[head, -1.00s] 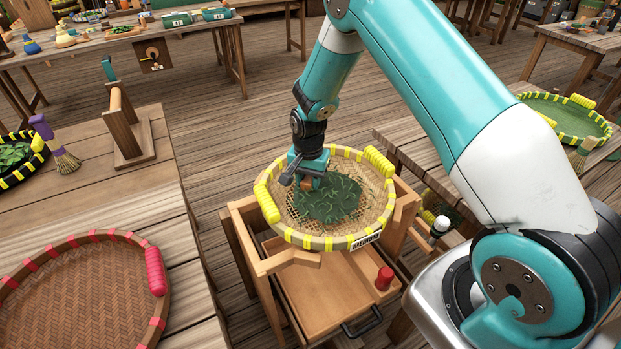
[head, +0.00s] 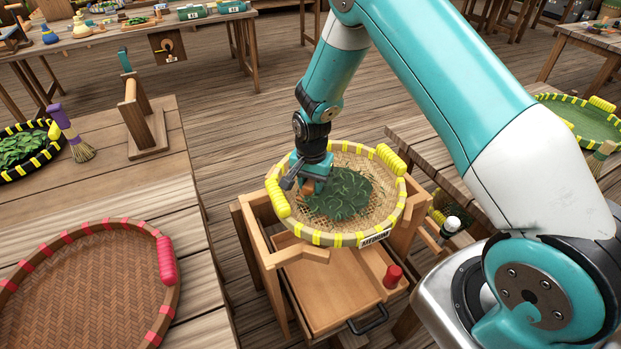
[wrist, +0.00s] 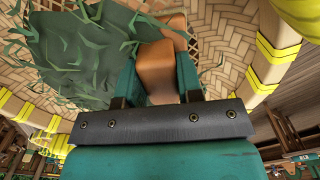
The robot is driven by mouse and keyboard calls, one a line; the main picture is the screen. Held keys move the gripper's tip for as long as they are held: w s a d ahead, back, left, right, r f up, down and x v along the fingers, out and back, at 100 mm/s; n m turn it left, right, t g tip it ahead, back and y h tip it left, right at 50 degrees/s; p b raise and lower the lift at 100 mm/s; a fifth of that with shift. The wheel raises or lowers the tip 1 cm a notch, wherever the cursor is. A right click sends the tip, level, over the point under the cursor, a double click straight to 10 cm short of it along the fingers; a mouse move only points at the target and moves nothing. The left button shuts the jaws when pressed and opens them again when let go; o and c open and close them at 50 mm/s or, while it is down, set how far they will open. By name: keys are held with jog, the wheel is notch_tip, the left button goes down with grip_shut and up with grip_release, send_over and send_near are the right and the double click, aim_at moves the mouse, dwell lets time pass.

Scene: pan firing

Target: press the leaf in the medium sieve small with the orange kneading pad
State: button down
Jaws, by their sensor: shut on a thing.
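The medium sieve (head: 327,240) is a round woven tray with yellow-wrapped rim and handles, resting on a wooden stand. A dark green heap of leaf (head: 345,194) lies in its middle; it also shows in the wrist view (wrist: 75,55). My gripper (head: 309,188) is over the left part of the sieve, at the edge of the leaf. It is shut on the orange kneading pad (wrist: 160,70), which is down at the leaf's edge near the sieve's mesh. Whether the pad touches the mesh is hard to tell.
The stand (head: 255,250) has a wooden drawer (head: 325,285) below the sieve and a red knob-like piece (head: 393,276) on its right. A red-trimmed tray (head: 90,290) lies on the left table. Another yellow-rimmed tray (head: 585,120) stands at right.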

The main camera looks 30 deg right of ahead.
aim_at(312, 203)
jog(key=shift+s+a, duration=0.15)
jog(key=shift+s, duration=0.25)
jog(key=shift+s+a+f, duration=0.1)
jog(key=shift+s+a, duration=0.2)
jog(key=shift+s, duration=0.4)
jog(key=shift+s+a+f, duration=0.1)
jog(key=shift+s+a, duration=0.2)
jog(key=shift+s, duration=0.4)
notch_tip(312, 203, up, 2)
jog(key=shift+a+r+p, duration=0.1)
jog(key=shift+p, duration=0.85)
jog(key=shift+w+r, duration=0.15)
jog(key=shift+r, duration=0.35)
